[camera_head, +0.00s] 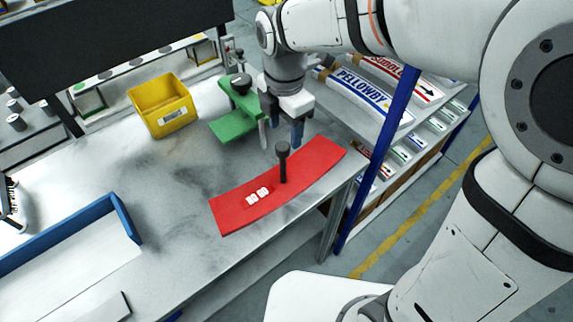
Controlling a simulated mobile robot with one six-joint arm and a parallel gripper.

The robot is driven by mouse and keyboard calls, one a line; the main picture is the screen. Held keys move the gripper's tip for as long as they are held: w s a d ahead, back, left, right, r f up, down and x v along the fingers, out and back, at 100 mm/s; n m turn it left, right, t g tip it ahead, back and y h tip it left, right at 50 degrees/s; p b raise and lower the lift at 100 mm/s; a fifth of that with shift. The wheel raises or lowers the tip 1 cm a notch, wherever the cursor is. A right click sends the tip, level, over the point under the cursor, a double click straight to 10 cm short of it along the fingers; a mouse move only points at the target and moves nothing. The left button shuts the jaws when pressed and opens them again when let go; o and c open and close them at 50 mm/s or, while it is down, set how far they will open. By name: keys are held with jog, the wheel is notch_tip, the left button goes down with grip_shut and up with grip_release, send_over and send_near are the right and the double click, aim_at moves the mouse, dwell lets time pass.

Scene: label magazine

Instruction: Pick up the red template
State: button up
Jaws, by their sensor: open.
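The red template (232,211) is a flat, curved red plate lying on the grey table (168,192). It has a black upright knob (283,162) near its middle and white markings on its left part. My gripper (281,136) points down just behind the template and its knob in the picture. Its two fingers are apart with nothing visible between them. I cannot tell the exact height of the fingertips above the table.
A green bracket-like piece (234,128) with a dark knob stands close left of my gripper. A yellow bin (163,105) is at the back left. A blue-edged tray (70,234) is at the left. A blue post (376,160) and label rack (420,140) stand right.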

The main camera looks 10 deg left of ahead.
aim_at(282, 146)
jog(key=f, duration=0.5)
jog(key=f+p, duration=0.1)
jog(key=f, duration=0.1)
jog(key=shift+s+a+f, duration=0.2)
jog(key=shift+s+f, duration=0.05)
jog(key=shift+s, duration=0.1)
grip_shut()
dwell(0.5)
